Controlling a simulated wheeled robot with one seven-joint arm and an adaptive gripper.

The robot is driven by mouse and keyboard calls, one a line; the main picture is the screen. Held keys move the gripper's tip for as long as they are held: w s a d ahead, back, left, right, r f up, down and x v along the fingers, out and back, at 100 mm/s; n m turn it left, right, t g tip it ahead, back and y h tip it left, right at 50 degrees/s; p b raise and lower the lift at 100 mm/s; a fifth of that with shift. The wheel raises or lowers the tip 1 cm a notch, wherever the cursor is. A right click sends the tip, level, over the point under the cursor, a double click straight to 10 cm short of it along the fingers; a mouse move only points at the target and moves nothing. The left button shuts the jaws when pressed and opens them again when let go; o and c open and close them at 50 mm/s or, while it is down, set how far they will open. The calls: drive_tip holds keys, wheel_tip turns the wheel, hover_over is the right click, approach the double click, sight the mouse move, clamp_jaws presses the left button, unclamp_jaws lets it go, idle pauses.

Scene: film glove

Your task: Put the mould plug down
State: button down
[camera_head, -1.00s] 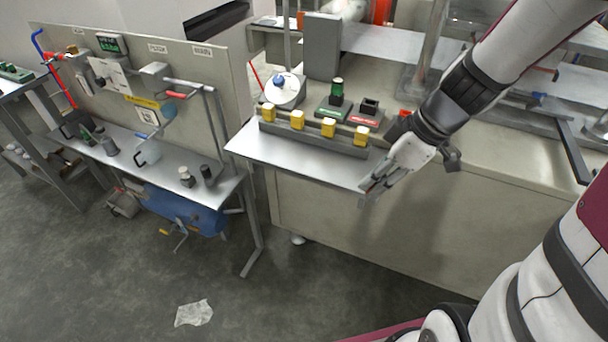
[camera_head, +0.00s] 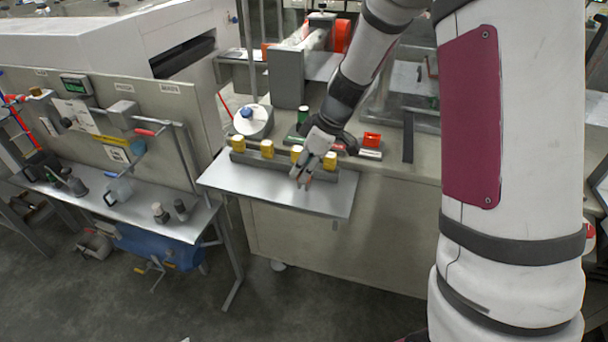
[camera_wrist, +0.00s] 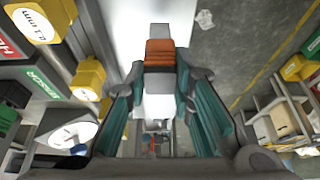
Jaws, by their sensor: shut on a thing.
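The mould plug, an orange-brown and grey block (camera_wrist: 160,52), is between my fingers in the wrist view. My gripper (camera_wrist: 161,78) is shut on it, with a teal-padded finger on each side. In the head view my gripper (camera_head: 303,180) points down over the bare front of the metal shelf (camera_head: 255,187), and only a small orange-brown bit of the plug (camera_head: 308,181) shows at the fingertips. I cannot tell whether the plug touches the shelf.
Yellow-topped gauges (camera_head: 267,149) stand in a grey rail behind my gripper. The shelf is clear to the left of my gripper. A second workbench (camera_head: 110,208) stands left.

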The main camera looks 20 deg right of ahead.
drive_tip(key=shift+f, duration=1.25)
drive_tip(key=shift+f, duration=0.15)
drive_tip(key=c, duration=1.4)
unclamp_jaws()
drive_tip(key=shift+r, duration=0.2)
drive_tip(key=v, duration=1.2)
drive_tip(key=s+a+r+m+h, duration=0.1)
drive_tip(key=s+a+r+m, duration=0.1)
drive_tip(key=s+r, duration=0.35)
drive_tip(key=s+a+r+m, duration=0.3)
drive_tip(key=s, duration=0.6)
drive_tip(key=s+d+m+h, duration=0.1)
drive_tip(key=s+m, duration=0.4)
drive_tip(key=s, duration=1)
drive_tip(key=shift+d+m+t+h, duration=0.2)
drive_tip(key=shift+m+t+h, duration=0.15)
drive_tip(key=shift+h, duration=0.55)
